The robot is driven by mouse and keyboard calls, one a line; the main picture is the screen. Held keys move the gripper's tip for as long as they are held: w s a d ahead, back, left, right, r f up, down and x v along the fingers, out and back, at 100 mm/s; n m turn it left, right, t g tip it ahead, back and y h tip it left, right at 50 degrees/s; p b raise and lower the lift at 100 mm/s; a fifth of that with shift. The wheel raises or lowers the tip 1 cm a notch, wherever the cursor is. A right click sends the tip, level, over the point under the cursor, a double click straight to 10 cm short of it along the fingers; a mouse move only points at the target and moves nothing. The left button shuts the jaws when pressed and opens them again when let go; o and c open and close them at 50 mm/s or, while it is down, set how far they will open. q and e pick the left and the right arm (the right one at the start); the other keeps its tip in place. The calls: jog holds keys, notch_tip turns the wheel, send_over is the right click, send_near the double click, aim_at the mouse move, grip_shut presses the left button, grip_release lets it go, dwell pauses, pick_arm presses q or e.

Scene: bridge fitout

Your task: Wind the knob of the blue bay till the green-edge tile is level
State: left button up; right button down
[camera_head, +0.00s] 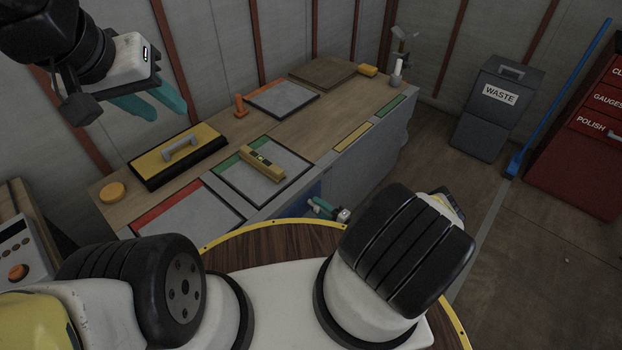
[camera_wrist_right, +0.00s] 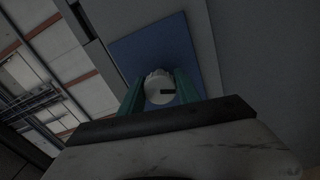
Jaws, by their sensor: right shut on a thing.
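The green-edge tile (camera_head: 285,163) is a grey square set in the bench top, with a green strip along its far left side. A yellow spirit level (camera_head: 262,164) lies across it; its bubble is too small to read. Below, on the bench front, is the blue bay (camera_wrist_right: 150,48). My right gripper (camera_head: 327,208) is at this front, partly hidden by my own body. In the right wrist view its teal fingers are shut on a white round knob (camera_wrist_right: 160,90) with a dark mark, against the blue panel. My left gripper (camera_head: 167,108) is open and empty, raised above the bench's left end.
A waste bin (camera_head: 490,110) and red cabinet (camera_head: 575,160) stand right.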

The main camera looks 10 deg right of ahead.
jog(key=shift+w+d, duration=0.1)
jog(key=c, duration=0.9)
grip_release()
jog(key=shift+o, duration=0.2)
jog(key=v, duration=0.7)
jog(key=shift+s+d, duration=0.2)
jog(key=shift+s, duration=0.15)
